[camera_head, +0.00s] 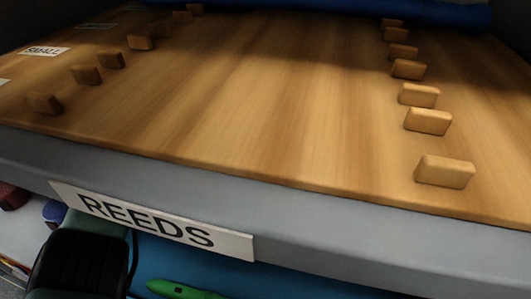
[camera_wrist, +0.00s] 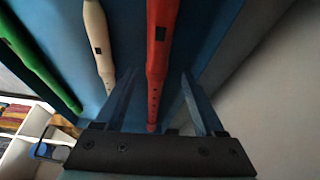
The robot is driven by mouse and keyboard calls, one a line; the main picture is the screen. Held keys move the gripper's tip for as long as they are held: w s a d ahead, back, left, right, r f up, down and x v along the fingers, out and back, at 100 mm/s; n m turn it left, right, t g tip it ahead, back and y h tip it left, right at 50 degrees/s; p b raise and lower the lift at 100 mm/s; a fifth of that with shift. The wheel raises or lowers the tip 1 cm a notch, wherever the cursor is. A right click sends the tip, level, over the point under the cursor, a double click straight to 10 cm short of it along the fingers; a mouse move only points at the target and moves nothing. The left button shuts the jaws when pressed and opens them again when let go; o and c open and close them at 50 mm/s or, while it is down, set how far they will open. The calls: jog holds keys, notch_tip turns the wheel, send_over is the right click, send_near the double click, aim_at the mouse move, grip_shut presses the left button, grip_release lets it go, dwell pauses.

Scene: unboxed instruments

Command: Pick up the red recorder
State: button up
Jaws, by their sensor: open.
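The red recorder (camera_wrist: 159,45) shows in the wrist view, running lengthwise from the top edge down between my fingers, with a dark square mark and finger holes. My gripper (camera_wrist: 158,76) is open, with one finger on either side of the recorder in the picture. I cannot tell how much depth separates the fingers from it; no grip on it shows. The lower end of the recorder comes close to the dark gripper body. I do not make out the red recorder in the head view.
A cream recorder (camera_wrist: 97,40) lies left of the red one, and a green recorder (camera_wrist: 38,65) farther left, also in the head view (camera_head: 185,290). They lie against a blue surface (camera_head: 150,260). Above is a wooden shelf (camera_head: 250,90) with small blocks and a REEDS label (camera_head: 150,222).

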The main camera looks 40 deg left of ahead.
jog(key=w+d+b, duration=0.1)
jog(key=d, duration=0.2)
jog(key=w+d+b, duration=0.1)
jog(key=w+d, duration=0.1)
jog(key=d, duration=0.1)
jog(key=w+d+b, duration=0.1)
jog(key=w+d, duration=0.1)
jog(key=d, duration=0.1)
jog(key=shift+d+f+b, duration=0.15)
jog(key=shift+d+b, duration=0.1)
jog(key=shift+b, duration=0.15)
jog(key=b+x, duration=0.3)
jog(key=x, duration=0.2)
jog(key=shift+s, duration=0.1)
grip_shut()
